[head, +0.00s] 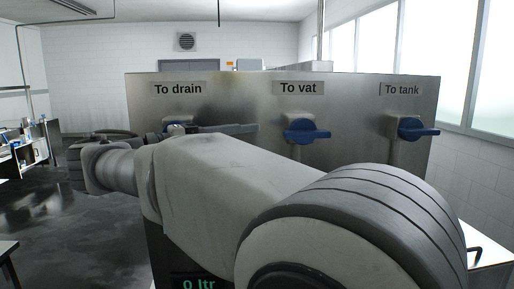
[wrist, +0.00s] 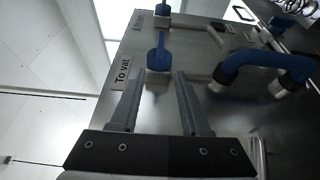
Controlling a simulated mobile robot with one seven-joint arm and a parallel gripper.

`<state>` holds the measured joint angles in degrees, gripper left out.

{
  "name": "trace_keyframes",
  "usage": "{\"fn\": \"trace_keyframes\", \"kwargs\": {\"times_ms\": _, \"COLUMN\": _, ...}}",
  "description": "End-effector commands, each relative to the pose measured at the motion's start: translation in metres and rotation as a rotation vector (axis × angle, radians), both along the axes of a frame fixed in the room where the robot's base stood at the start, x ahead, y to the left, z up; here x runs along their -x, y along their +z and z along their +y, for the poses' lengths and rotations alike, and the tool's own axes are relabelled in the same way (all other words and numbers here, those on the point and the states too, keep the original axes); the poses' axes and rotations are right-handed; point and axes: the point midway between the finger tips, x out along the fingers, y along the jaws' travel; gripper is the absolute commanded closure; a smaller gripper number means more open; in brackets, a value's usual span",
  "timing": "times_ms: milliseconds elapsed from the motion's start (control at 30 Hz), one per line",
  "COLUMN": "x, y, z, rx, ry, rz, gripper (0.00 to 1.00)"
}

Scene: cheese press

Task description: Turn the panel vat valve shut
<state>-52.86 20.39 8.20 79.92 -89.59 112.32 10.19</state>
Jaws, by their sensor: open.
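The vat valve has a blue lever handle (head: 306,131) that lies about level under the "To vat" label (head: 299,88) on the steel panel (head: 350,95). In the wrist view, the same blue handle (wrist: 157,52) is ahead of the fingertips, lined up with the gap between them. My gripper (wrist: 157,76) is open and empty. In the head view its dark fingers (head: 250,129) reach right along the panel from the drain side and end a little left of the vat handle. My arm partly hides the drain valve (head: 175,127) and covers the lower panel.
The tank valve (head: 417,130) has a similar blue handle at the right of the panel. In the wrist view a blue curved pipe or handle (wrist: 265,62) sticks out right of the fingers. A table (head: 488,250) stands at lower right. Open floor (head: 75,215) is at left.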

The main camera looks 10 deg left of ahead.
Motion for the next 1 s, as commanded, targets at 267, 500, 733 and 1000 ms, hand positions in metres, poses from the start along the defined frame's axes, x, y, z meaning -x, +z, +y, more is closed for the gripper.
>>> {"fn": "trace_keyframes", "kwargs": {"times_ms": 267, "x": 0.018, "y": 0.000, "z": 0.023, "rx": -0.001, "ry": 0.001, "rz": -0.001, "gripper": 0.54}}
{"fn": "trace_keyframes", "kwargs": {"times_ms": 500, "x": 0.021, "y": 0.000, "z": 0.026, "rx": -0.001, "ry": 0.000, "rz": -0.001, "gripper": 0.54}}
{"fn": "trace_keyframes", "kwargs": {"times_ms": 733, "x": 0.020, "y": 0.000, "z": 0.023, "rx": -0.003, "ry": -0.002, "rz": 0.005, "gripper": 0.54}}
{"fn": "trace_keyframes", "kwargs": {"times_ms": 1000, "x": -0.001, "y": -0.027, "z": -0.075, "rx": -0.140, "ry": -0.047, "rz": 0.214, "gripper": 0.54}}
